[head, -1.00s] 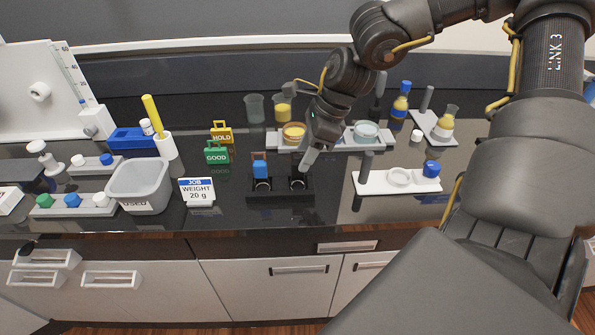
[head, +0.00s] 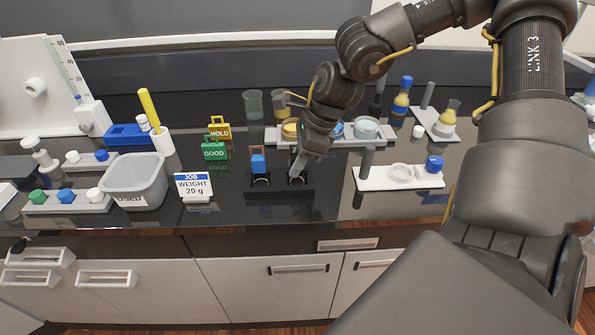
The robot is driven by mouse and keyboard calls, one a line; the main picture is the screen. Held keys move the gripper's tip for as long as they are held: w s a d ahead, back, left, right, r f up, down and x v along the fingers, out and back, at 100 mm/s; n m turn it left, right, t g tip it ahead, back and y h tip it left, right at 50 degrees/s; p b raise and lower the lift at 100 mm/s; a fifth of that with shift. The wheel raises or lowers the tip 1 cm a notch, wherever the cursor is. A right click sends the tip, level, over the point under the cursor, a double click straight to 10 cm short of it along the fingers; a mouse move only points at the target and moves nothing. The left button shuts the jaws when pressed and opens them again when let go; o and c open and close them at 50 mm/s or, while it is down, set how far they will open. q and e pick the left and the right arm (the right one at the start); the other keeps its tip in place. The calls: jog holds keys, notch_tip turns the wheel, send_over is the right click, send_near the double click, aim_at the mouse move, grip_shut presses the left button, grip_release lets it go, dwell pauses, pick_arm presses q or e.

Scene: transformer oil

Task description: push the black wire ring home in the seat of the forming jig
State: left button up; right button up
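The forming jig (head: 279,193) is a low black block on the dark bench, with two round seats side by side. A blue piece with a brown top (head: 258,161) stands at its left seat. My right gripper (head: 296,172) points down at the right seat, its tip at or just above it. A small dark ring shape (head: 297,182) shows at that seat below the tip; I cannot tell how deep it sits or whether the gripper touches it. The finger gap is too small to read. My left gripper is not in view.
A white stand (head: 400,181) with a clear dish and blue cap is right of the jig. A rack (head: 274,136) with dishes is behind my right gripper. Bare bench lies between card and jig.

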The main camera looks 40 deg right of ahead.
grip_shut()
jog(key=shift+r, duration=0.65)
jog(key=shift+r+p, duration=0.45)
jog(key=shift+r, duration=0.85)
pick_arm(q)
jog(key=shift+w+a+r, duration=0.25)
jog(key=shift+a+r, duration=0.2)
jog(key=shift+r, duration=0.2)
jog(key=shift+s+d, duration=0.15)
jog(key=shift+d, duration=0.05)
